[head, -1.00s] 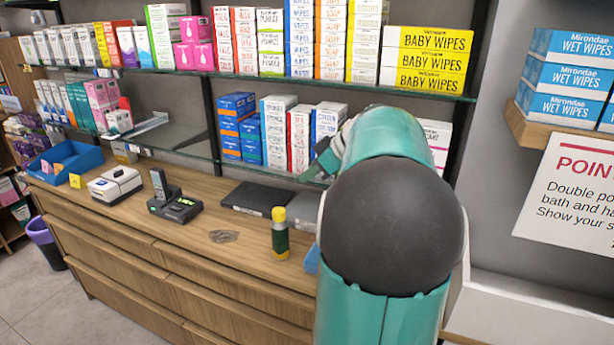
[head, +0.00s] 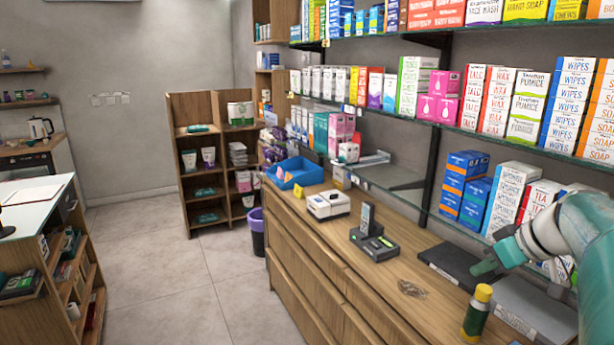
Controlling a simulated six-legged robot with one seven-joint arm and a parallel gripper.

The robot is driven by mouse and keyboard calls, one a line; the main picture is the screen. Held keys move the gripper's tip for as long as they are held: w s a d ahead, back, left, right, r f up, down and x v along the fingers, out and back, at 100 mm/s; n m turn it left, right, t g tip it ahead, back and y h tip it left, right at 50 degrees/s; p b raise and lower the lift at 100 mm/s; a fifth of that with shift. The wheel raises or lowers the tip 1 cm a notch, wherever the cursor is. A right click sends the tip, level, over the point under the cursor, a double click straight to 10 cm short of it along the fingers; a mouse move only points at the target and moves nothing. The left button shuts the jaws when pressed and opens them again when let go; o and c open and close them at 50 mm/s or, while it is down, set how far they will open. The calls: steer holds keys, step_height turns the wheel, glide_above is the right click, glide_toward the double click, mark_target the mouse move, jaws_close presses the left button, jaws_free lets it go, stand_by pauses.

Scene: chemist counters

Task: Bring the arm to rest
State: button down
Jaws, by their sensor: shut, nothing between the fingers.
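My gripper (head: 484,267) is at the lower right of the head view, at the end of my teal and grey arm, which comes in from the right edge. The gripper looks shut, with nothing held. It appears above the dark flat case (head: 445,262) on the wooden counter (head: 345,285), in front of the shelf of boxes. I cannot tell how far above the case it is. Part of the arm lies outside the frame.
A yellow-capped bottle (head: 476,312) stands near the counter's front edge. A phone on its base (head: 375,240), a white device (head: 328,205) and a blue tray (head: 296,170) sit farther along. Glass shelves (head: 400,112) hold boxes above. The tiled floor (head: 190,285) at left is clear.

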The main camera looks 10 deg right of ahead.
steer(key=s+a+f+m+g+h, duration=0.1)
steer(key=s+a, duration=0.1)
steer(key=a, duration=0.7)
steer(key=s+a+f+g, duration=0.1)
steer(key=s+a, duration=0.1)
steer(key=a, duration=0.7)
steer(key=s+a+f+m+h, duration=0.1)
steer(key=s+a+f, duration=0.4)
steer(key=s+a, duration=0.3)
steer(key=shift+s+a+m+t+h, duration=0.3)
steer(key=shift+s+a, duration=0.1)
steer(key=shift+a, duration=0.6)
